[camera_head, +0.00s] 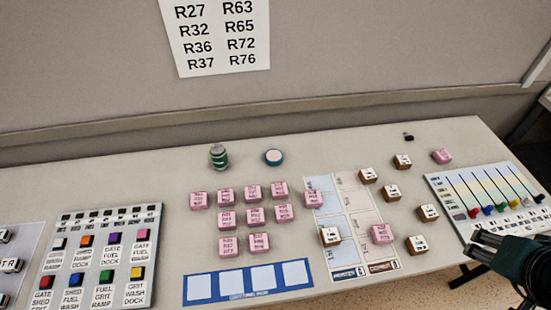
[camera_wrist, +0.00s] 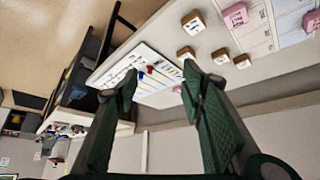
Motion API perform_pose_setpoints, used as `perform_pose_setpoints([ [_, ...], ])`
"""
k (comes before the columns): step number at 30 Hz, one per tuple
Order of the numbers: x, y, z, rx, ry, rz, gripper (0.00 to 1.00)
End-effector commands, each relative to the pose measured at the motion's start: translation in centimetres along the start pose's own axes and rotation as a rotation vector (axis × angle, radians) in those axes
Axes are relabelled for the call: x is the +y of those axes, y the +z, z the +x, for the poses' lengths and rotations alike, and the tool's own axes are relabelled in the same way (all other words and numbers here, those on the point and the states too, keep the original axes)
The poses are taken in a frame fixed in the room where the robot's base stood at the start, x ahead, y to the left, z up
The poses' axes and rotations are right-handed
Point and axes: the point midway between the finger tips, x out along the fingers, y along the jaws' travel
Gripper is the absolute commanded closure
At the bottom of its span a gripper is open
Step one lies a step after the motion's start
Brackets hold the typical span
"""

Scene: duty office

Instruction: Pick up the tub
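A small round teal tub (camera_head: 273,157) with a pale pinkish top stands at the back of the table, left of the middle. Just left of it stands a green and white banded round object (camera_head: 219,156). My gripper (camera_head: 472,247) is at the lower right of the head view, beside the slider panel and far from the tub. The wrist view shows my gripper (camera_wrist: 160,75) open, its two dark green fingers apart with nothing between them. The tub does not show in the wrist view.
Several pink blocks (camera_head: 255,216) lie in front of the tub. Several white-topped brown blocks (camera_head: 428,212) lie around a card (camera_head: 350,225) to the right. A slider panel (camera_head: 482,200) is at the right end, a button panel (camera_head: 102,255) at the left. A wall rises behind the table.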

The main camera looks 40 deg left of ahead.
Motion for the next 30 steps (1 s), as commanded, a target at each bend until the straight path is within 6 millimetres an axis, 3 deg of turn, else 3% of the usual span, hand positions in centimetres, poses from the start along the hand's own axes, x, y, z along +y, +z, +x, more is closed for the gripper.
perform_pose_setpoints([
  [11, 0.0, 0.0, 0.0, 0.0, 0.0, 0.0, 0.6],
  [15, 0.0, 0.0, 0.0, 0.0, 0.0, 0.0, 0.43],
  [30, -0.53, -0.61, 0.0, -0.007, -0.008, -0.019, 0.43],
])
